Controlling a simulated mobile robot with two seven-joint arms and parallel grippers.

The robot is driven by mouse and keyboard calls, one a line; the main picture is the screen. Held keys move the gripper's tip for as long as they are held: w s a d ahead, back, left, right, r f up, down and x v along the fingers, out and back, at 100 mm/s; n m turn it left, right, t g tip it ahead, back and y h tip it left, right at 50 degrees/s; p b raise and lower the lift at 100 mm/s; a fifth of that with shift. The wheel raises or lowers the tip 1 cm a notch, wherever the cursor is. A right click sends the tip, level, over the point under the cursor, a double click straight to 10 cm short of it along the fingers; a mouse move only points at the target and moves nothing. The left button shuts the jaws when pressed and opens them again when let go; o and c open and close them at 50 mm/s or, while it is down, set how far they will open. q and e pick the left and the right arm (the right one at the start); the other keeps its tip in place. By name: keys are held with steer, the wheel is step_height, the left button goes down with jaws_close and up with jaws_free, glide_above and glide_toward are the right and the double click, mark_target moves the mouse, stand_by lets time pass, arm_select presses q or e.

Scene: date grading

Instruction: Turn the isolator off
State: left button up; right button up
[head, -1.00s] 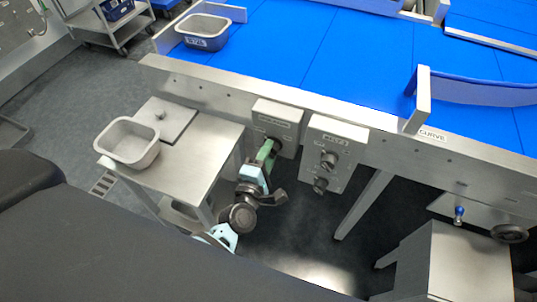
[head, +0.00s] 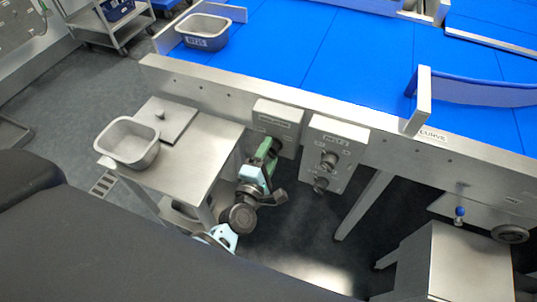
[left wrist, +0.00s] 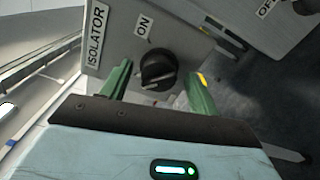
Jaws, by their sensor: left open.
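The isolator is a grey box (head: 278,121) on the side of the conveyor frame. In the left wrist view its panel (left wrist: 120,45) carries an ISOLATOR label and an ON label above a black rotary knob (left wrist: 158,71). My left gripper (head: 268,150) is in front of this box. In the left wrist view its two green fingers (left wrist: 160,84) are open, one on each side of the knob, with gaps showing. The head view hides the knob behind my gripper. My right gripper is not in view.
A second grey control box (head: 331,152) with two dark knobs is right of the isolator. A steel side table (head: 200,160) with a metal tray (head: 128,142) stands at left. The blue conveyor belt (head: 340,50) runs above, with a labelled bin (head: 203,32) on it.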

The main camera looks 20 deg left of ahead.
arm_select(q)
steer(key=s, duration=0.8)
steer(key=shift+a, duration=0.15)
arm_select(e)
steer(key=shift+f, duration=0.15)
arm_select(q)
steer(key=s+a+f+m+g+p, duration=0.1)
steer(key=s+m+g+p, duration=0.1)
steer(key=s+m, duration=0.5)
steer(key=s+a+f+m+g+h+p, duration=0.1)
steer(key=s+a+f+m+g+p, duration=0.1)
steer(key=s+m, duration=0.5)
steer(key=s+a+f+m+g+p, duration=0.1)
steer(key=s+m+g+p, duration=0.3)
steer(key=s+m, duration=0.4)
steer(key=s+f+g, duration=0.1)
steer(key=s, duration=0.4)
steer(key=shift+a, duration=0.25)
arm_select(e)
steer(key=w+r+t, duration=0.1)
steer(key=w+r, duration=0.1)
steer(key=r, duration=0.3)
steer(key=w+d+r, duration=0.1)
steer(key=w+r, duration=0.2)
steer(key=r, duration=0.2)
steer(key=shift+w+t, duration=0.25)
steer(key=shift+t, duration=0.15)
